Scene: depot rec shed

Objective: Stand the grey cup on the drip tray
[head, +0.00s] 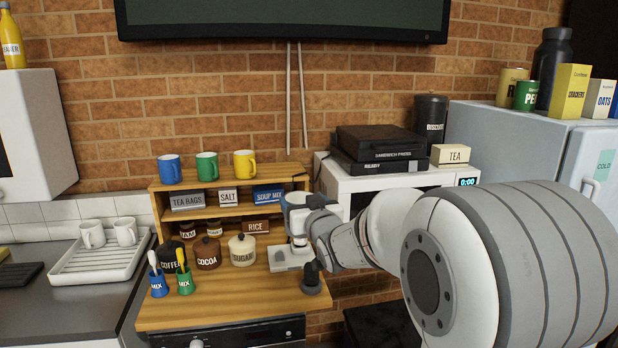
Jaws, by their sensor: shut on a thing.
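Blue, green and yellow mugs (207,167) stand on the shelf top. Lidded jars (242,250) and two small stirrer pots (185,281) stand left of the machine. A white ribbed rack (75,272) holds two pale cups. A microwave (350,180) stands behind my wrist. The wooden counter's front (225,312) is clear.

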